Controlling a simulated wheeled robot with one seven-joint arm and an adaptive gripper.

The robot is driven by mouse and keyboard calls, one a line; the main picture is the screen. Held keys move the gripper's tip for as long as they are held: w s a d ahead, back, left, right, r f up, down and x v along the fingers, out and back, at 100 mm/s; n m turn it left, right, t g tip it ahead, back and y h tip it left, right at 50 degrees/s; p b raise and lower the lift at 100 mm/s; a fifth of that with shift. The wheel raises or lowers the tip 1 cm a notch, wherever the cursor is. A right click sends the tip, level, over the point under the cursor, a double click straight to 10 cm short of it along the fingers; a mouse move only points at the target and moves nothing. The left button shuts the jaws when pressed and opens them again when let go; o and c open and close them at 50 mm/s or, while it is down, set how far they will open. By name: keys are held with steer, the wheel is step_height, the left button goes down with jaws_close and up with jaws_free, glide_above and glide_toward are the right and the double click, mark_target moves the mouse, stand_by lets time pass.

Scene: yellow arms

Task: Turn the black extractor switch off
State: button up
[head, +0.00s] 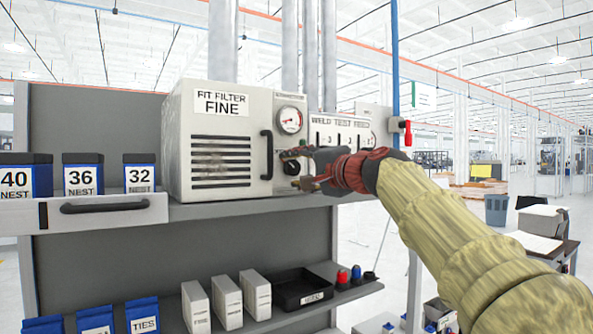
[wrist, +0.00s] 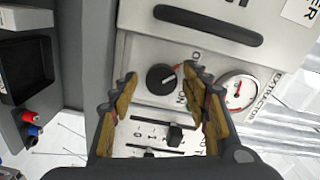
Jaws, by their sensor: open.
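The black extractor switch (wrist: 160,78) is a round knob with a red mark, on a pale panel in the wrist view. The mark lies on its right side, near printed letters that are partly covered by a finger. In the head view the knob (head: 291,167) shows partly beside my gripper. A round gauge (wrist: 237,92) marked EXTRACTOR sits to its right. My gripper (wrist: 160,82) is open, with its yellow-brown fingers on either side of the knob in the picture. Whether they touch it, I cannot tell. The gripper (head: 308,170) is in front of the panel in the head view.
A black handle (wrist: 208,24) is above the knob in the wrist view, and black sliders (wrist: 174,134) sit below it. The FIT FILTER box (head: 221,145) stands left in the head view. A red-handled valve (head: 407,134) is at the right.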

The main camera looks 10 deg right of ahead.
steer(key=shift+s, duration=0.1)
steer(key=v, duration=1.2)
stand_by(0.4)
steer(key=s+d+f+n+g+h, duration=0.1)
steer(key=s+f+n+g, duration=0.15)
steer(key=f, duration=0.95)
steer(key=s+f+n+g+h, duration=0.15)
steer(key=f+g, duration=0.25)
steer(key=f, duration=0.9)
steer(key=s+a+f+n+g+h, duration=0.1)
steer(key=s+a+f+n+g, duration=0.1)
steer(key=s+f, duration=1)
steer(key=s+a+f+n+g+h, duration=0.2)
steer(key=s+f+n, duration=0.3)
steer(key=s+f, duration=0.8)
steer(key=shift+a+f+g, duration=0.25)
steer(key=shift+f+g, duration=0.3)
steer(key=shift+f, duration=0.6)
